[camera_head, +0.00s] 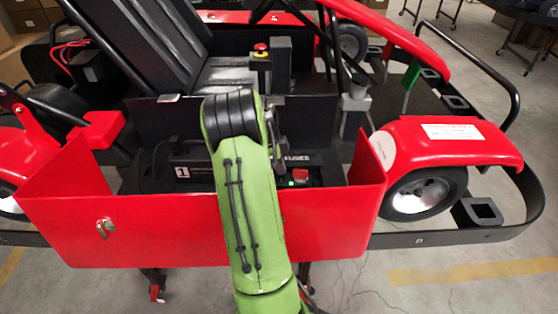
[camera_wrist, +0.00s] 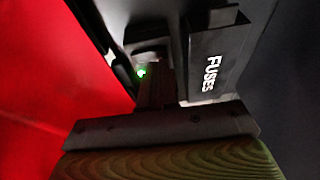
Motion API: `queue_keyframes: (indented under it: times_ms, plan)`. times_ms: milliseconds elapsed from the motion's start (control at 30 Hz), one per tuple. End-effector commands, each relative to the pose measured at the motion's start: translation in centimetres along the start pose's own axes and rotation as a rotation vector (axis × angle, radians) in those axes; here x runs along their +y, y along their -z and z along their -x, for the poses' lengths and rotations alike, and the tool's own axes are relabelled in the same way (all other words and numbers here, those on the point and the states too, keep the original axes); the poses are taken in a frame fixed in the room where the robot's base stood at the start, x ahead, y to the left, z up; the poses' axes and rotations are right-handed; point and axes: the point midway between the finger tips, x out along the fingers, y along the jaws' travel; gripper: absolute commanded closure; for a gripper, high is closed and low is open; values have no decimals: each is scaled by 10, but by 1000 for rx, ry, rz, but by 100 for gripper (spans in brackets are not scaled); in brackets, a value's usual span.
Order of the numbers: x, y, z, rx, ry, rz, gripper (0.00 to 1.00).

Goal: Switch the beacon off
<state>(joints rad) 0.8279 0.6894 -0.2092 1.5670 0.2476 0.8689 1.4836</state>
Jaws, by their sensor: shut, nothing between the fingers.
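No part is marked as a beacon, so I cannot tell which one it is. A small green light (camera_wrist: 141,72) glows in the wrist view, just left of my gripper's fingertips. My gripper (camera_wrist: 156,80) is shut and empty, pointing into the space beside the box marked FUSES (camera_wrist: 212,60). I cannot tell whether it touches anything there. In the head view a small red, lit-looking part (camera_head: 300,175) sits on the dark panel inside the red side pod, right of my green arm. My arm hides much of that panel and the fingers.
The red side pod wall (camera_head: 330,222) stands in front of the panel and also fills the left of the wrist view. Behind are the kart seat (camera_head: 160,45), a red-topped yellow button (camera_head: 261,50) and a wheel (camera_head: 422,192). Floor is clear at front right.

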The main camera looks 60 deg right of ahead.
Motion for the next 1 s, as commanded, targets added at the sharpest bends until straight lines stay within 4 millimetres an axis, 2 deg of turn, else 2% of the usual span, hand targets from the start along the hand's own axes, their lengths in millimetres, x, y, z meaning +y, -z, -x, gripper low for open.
queue_keyframes:
  times_ms: [233,333,600,1000]
  plan:
    - [0,0,0,0,0,0,100]
    - [-3,-3,-11,0,-8,2,100]
    - [-2,-3,-9,0,-24,9,100]
    - [15,-2,-7,0,-31,9,100]
